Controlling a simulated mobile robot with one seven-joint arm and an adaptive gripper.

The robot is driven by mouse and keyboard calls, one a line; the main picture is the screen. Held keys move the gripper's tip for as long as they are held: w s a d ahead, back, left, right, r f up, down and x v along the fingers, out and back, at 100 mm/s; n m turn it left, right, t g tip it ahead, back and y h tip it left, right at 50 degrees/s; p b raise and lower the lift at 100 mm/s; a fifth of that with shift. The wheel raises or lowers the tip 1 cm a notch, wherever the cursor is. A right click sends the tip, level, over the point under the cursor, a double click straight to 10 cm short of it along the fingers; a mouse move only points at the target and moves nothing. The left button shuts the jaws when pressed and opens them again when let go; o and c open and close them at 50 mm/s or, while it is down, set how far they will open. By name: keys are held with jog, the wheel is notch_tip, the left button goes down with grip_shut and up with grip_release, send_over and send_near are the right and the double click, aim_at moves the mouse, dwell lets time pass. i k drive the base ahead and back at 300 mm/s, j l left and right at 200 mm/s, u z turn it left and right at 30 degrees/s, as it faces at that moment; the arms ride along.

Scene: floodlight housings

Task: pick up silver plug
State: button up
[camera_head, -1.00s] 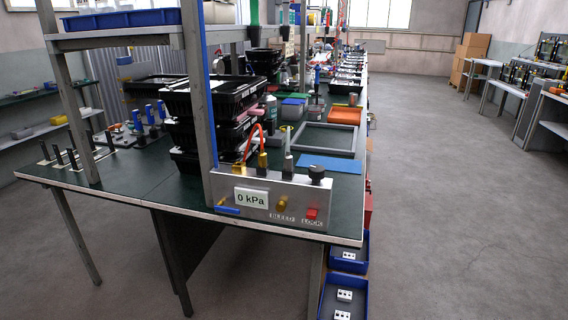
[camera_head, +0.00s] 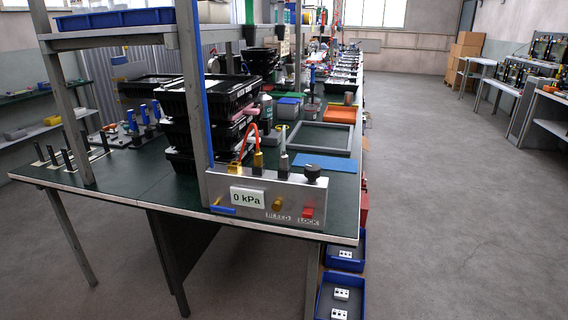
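A slim silver-grey upright piece (camera_head: 284,161), which looks like the silver plug, stands on top of the grey metal pressure box (camera_head: 262,193) at the bench's near end. To its left is a brass fitting (camera_head: 258,161) with an orange hose curving from it. To its right is a black knob (camera_head: 312,172). The box front has a "0 kPa" display (camera_head: 247,198), a brass knob, a red lock button (camera_head: 307,212) and a blue lever. My gripper is not in view.
The green-topped bench (camera_head: 140,187) runs far back. Stacked black crates (camera_head: 209,97) and a shelf post (camera_head: 194,85) stand left of and behind the box. Blue bins (camera_head: 325,291) with white parts sit low at the right. The floor (camera_head: 450,220) to the right is clear.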

aim_at(283, 158)
jog(key=i+l, duration=0.1)
jog(key=i, duration=0.35)
jog(key=i+l, duration=0.15)
jog(key=i, duration=0.3)
